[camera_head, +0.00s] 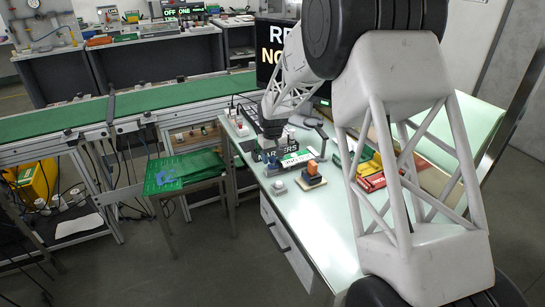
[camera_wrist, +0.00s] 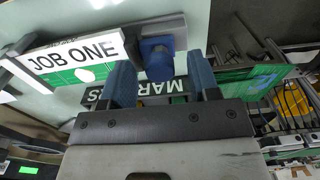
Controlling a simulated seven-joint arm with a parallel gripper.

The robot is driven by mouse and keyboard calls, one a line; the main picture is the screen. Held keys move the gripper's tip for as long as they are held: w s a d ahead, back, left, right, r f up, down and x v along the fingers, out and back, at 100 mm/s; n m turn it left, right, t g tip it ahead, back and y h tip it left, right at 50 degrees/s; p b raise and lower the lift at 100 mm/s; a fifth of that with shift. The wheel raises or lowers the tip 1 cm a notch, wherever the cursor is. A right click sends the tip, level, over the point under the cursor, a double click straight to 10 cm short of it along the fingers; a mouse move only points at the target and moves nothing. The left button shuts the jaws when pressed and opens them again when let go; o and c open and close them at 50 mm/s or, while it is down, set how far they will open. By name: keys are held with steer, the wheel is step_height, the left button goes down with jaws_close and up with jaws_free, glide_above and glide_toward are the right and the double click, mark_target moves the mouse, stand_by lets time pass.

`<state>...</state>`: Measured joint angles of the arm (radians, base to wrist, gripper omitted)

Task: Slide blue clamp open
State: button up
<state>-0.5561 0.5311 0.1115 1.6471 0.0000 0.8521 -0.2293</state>
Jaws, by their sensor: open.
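The blue clamp (camera_wrist: 157,52) shows in the wrist view as a rounded blue block against a grey holder (camera_wrist: 150,30), beside a "JOB ONE" sign (camera_wrist: 75,60). My gripper (camera_wrist: 160,63) is open, with its two blue-grey fingers apart. The clamp appears between and slightly past the fingertips; I cannot tell whether they touch it. The fingers are too small to make out there.
A "MARKERS" sign (camera_wrist: 140,90) stands behind the fingers. An orange block on a wooden base (camera_head: 312,171) sits close by on the bench. Red and yellow bins (camera_head: 370,170) are to the right. A green-topped side table (camera_head: 190,170) stands left. The bench's near part is clear.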

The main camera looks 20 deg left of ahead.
jaws_close()
steer(key=shift+s+a, duration=1.15)
jaws_free()
steer(key=shift+r, duration=0.2)
step_height(320, 180, up, 8)
steer(key=shift+f, duration=0.25)
stand_by(0.4)
